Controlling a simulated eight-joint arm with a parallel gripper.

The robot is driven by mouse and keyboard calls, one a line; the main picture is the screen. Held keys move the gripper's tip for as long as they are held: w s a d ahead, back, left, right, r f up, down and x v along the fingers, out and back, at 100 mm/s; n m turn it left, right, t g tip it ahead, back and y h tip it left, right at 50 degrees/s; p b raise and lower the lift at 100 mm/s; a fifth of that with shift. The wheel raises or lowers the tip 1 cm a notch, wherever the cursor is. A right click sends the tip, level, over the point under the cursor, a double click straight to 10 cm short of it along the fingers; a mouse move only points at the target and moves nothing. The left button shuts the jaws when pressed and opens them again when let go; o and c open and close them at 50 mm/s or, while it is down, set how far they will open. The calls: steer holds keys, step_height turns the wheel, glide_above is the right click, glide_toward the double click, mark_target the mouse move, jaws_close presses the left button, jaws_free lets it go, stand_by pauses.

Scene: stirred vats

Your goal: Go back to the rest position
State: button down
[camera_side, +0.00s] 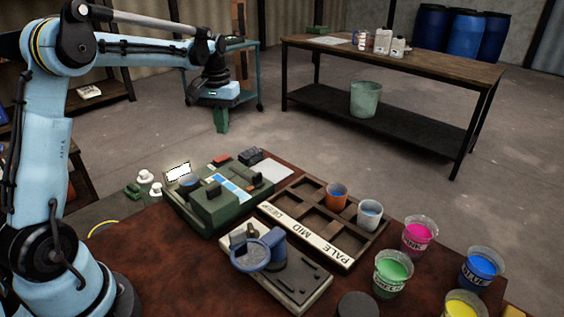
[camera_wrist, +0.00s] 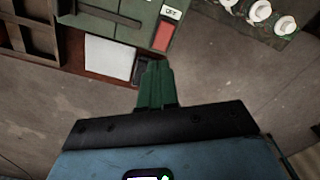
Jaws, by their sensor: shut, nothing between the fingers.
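My gripper (camera_side: 221,120) hangs pointing down in the side view, in the air behind the green machine (camera_side: 208,210). Its green fingers (camera_wrist: 156,88) are together and empty in the wrist view. The machine stands on the brown table (camera_side: 150,245) and is clear of the fingers. The rest position itself is not marked in either view.
A wooden tray marked PALE, MID (camera_side: 340,255) holds an orange cup (camera_side: 336,195) and a pale blue-filled cup (camera_side: 369,214). Pink (camera_side: 418,234), green (camera_side: 392,272), blue (camera_side: 481,267) and yellow (camera_side: 463,306) paint cups stand right. A stand with a blue ring (camera_side: 250,256) sits in front.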

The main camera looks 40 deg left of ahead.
steer(key=s+d+m+t, duration=0.2)
steer(key=s+d, duration=0.2)
steer(key=d, duration=0.2)
steer(key=s+d+r+m+t, duration=0.1)
steer(key=s+d+m+t, duration=0.1)
steer(key=s+d, duration=0.3)
steer(key=s+d+m+t, duration=0.1)
steer(key=s+d+t, duration=0.1)
steer(key=s+d, duration=0.3)
steer(key=shift+d+r+m+t, duration=0.2)
steer(key=shift+d, duration=0.45)
steer(key=shift+d+r+m+t, duration=0.2)
steer(key=shift+d, duration=0.4)
steer(key=shift+s+d+f, duration=0.2)
steer(key=shift+s, duration=0.1)
steer(key=shift+r, duration=0.1)
steer(key=w+a+r+g, duration=0.2)
steer(key=w+a, duration=0.3)
steer(key=a, duration=0.5)
steer(key=w+a+r+g, duration=0.3)
steer(key=w+a, duration=0.3)
steer(key=a, duration=0.4)
steer(key=shift+r+g, duration=0.25)
steer(key=shift+g, duration=0.65)
steer(key=shift+f, duration=0.15)
